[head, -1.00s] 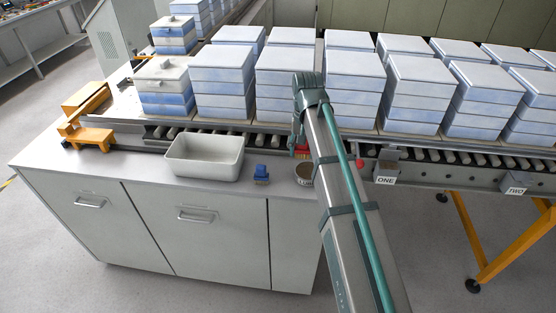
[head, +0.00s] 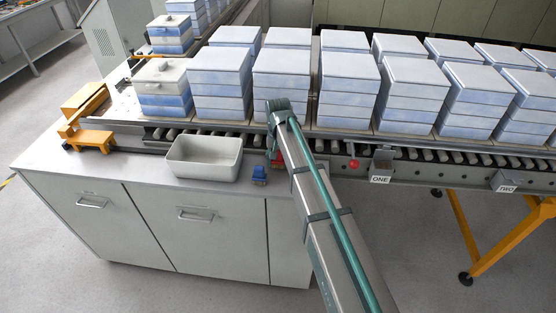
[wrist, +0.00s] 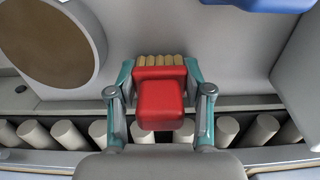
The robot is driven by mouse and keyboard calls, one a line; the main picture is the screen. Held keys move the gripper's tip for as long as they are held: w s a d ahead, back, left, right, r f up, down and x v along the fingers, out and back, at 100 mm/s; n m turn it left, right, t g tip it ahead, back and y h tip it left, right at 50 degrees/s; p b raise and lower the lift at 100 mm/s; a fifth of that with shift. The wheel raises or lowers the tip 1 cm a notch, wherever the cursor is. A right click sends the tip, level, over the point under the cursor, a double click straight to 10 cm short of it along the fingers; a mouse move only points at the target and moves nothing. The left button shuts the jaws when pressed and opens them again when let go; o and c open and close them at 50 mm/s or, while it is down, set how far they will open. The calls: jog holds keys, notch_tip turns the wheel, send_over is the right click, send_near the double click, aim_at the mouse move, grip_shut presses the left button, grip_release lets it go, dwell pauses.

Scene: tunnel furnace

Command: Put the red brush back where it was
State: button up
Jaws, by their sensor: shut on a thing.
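The red brush (wrist: 160,100) is between the two teal fingers of my gripper (wrist: 160,105) in the wrist view. The fingers are shut on its sides, and its pale bristles (wrist: 160,61) show at the far end. In the head view a little of the red brush (head: 279,161) shows beside my arm, over the right part of the grey worktop (head: 110,167). The blue brush (head: 260,173) stands on the worktop just left of it. I cannot tell whether the bristles touch the surface.
A white bin (head: 204,173) stands left of the blue brush. A round brown-topped can (wrist: 52,42) is close by in the wrist view; my arm hides it in the head view. The roller conveyor (wrist: 68,134) with stacked blue-white boxes runs behind. A red button (head: 353,163) is right.

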jog(key=shift+f, duration=0.25)
jog(key=shift+f, duration=0.15)
jog(key=o, duration=1.1)
notch_tip(320, 180, up, 12)
jog(key=b, duration=0.2)
jog(key=shift+r+b, duration=0.2)
jog(key=shift+b, duration=0.2)
